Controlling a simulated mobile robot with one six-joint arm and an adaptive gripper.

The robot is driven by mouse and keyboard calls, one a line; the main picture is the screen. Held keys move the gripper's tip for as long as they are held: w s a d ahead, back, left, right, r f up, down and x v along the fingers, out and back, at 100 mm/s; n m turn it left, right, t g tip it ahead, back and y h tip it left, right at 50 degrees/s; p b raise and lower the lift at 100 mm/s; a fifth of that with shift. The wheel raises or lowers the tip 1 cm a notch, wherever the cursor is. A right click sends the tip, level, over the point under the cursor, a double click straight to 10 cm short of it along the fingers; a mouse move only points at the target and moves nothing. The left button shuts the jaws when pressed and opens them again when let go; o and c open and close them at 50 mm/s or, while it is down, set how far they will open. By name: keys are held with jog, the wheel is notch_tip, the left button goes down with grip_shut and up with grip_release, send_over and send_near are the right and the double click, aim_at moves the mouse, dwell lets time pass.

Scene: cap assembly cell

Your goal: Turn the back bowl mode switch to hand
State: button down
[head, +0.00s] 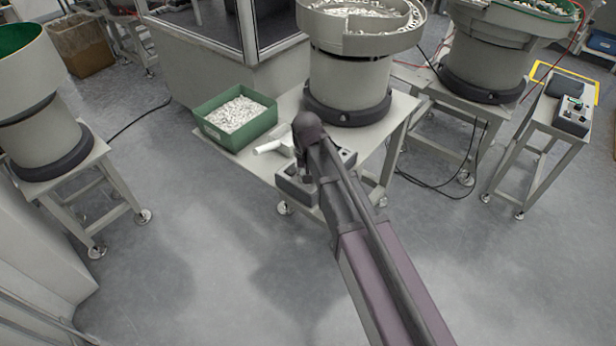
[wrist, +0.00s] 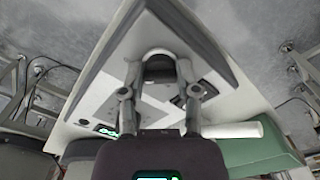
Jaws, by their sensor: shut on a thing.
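The control box (head: 294,186) stands at the near edge of the bowl table, partly behind my arm in the head view. In the wrist view its panel (wrist: 109,104) fills the middle, with a lit green display (wrist: 108,131) and a dark rocker (wrist: 190,92). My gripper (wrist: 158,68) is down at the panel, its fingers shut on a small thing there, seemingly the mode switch. The fingers hide the switch, so its setting cannot be read. In the head view my wrist hides the gripper's tips.
A green bin (head: 204,126) of white parts and a white cylinder (head: 268,147) lie left of the box. The feeder bowl (head: 350,80) rises just behind. Another control box (head: 572,117) stands on a small table at the right. Open floor lies in front.

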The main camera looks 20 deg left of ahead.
jog(key=shift+a, duration=0.1)
jog(key=shift+c, duration=1.7)
grip_release()
jog(key=shift+r, duration=0.1)
